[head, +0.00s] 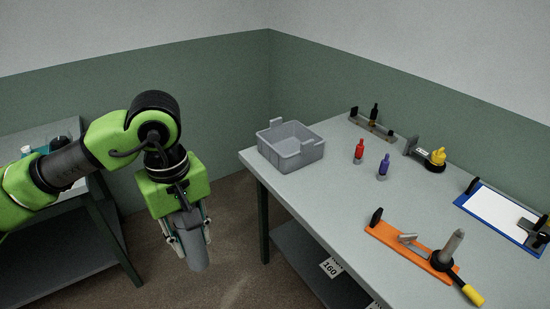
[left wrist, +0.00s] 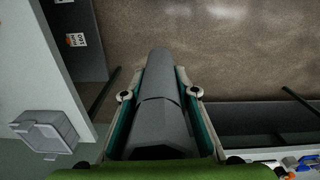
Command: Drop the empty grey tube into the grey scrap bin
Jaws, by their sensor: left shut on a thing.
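The grey tube (head: 196,252) is held by my left gripper (head: 188,235), over the floor in the gap between the two tables. The gripper points down and is shut on the tube, which hangs below the fingers. The left wrist view shows the tube (left wrist: 160,100) between the two fingers (left wrist: 160,95). The bin also shows in the left wrist view (left wrist: 42,133). Its visible inside looks empty. My right gripper is not in view.
The right table (head: 350,190) also holds a red bottle (head: 359,151), a purple bottle (head: 383,167), an orange fixture (head: 400,245), a yellow-topped tool (head: 437,157) and a blue clipboard (head: 500,215). A lower shelf (head: 300,260) lies under it. Another table (head: 50,240) stands at the left.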

